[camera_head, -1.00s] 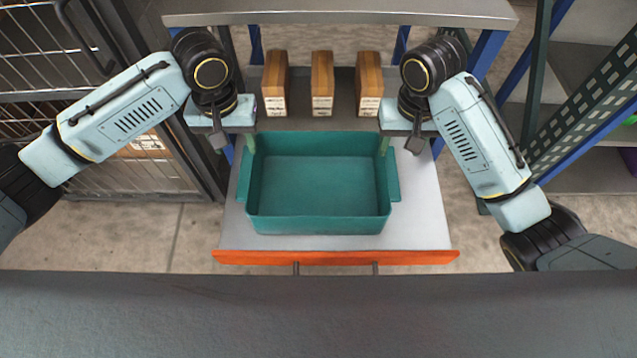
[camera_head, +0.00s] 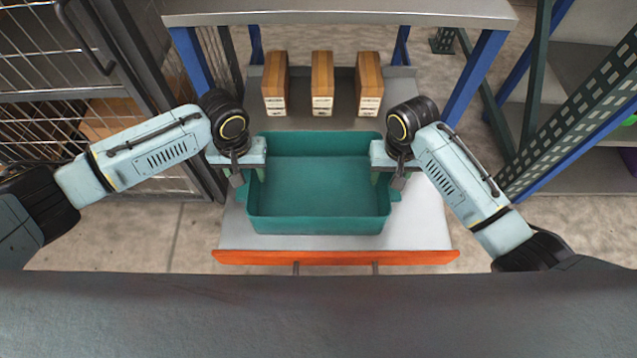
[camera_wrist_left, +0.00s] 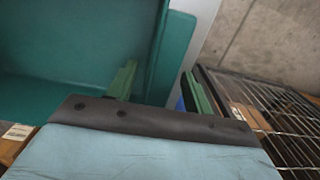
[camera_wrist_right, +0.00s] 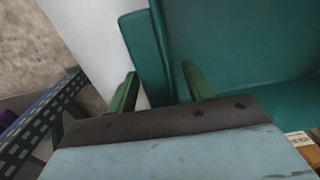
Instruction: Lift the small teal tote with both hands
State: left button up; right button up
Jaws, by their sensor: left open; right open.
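The teal tote (camera_head: 318,224) is an empty open box on a pale shelf with an orange front edge. It also shows in the left wrist view (camera_wrist_left: 174,55) and the right wrist view (camera_wrist_right: 146,50). My left gripper (camera_head: 250,176) is open at the tote's left side. In its wrist view one green finger is over the inside of the wall and the other is outside it. My right gripper (camera_head: 385,178) is open at the tote's right side, its fingers likewise on either side of the wall. Whether the fingers touch the wall cannot be told.
Several things stand around: three brown boxes (camera_head: 322,84) in a row behind the tote, a grey upper shelf (camera_head: 340,14) above them, a wire cage (camera_head: 40,60) at left and a blue-and-green rack (camera_head: 570,125) at right. A dark surface (camera_head: 320,315) spans the front.

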pick_arm(q)
jog(key=shift+c, duration=0.3)
pick_arm(e)
jog(key=shift+c, duration=0.3)
pick_arm(q)
grip_shut()
pick_arm(e)
grip_shut()
pick_arm(q)
jog(key=shift+r, duration=0.2)
pick_arm(e)
jog(key=shift+r, duration=0.15)
